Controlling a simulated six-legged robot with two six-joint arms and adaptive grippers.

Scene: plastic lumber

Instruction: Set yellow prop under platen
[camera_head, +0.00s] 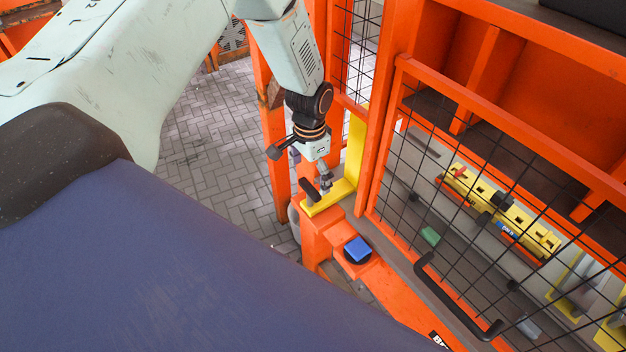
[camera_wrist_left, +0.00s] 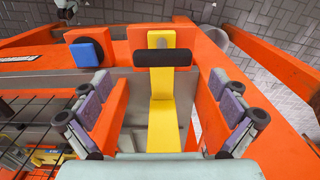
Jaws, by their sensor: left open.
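The yellow prop (camera_head: 354,150) is an L-shaped bar with a black handle (camera_head: 310,190) on its lower leg. It stands on an orange ledge beside the mesh guard. It also shows in the left wrist view (camera_wrist_left: 162,120), with the black handle across its far part. My left gripper (camera_head: 325,180) is close above the lower leg. In the left wrist view, its fingers (camera_wrist_left: 162,95) are wide apart on either side of the prop, with gaps to it. I cannot tell for sure which part is the platen. My right gripper is not in view.
An orange-framed mesh door (camera_head: 470,190) with a black handle (camera_head: 455,300) stands to the right. Yellow machine parts (camera_head: 500,205) lie behind it. A blue button (camera_head: 357,249) sits on the ledge near the prop. Paved floor (camera_head: 215,140) is clear on the left.

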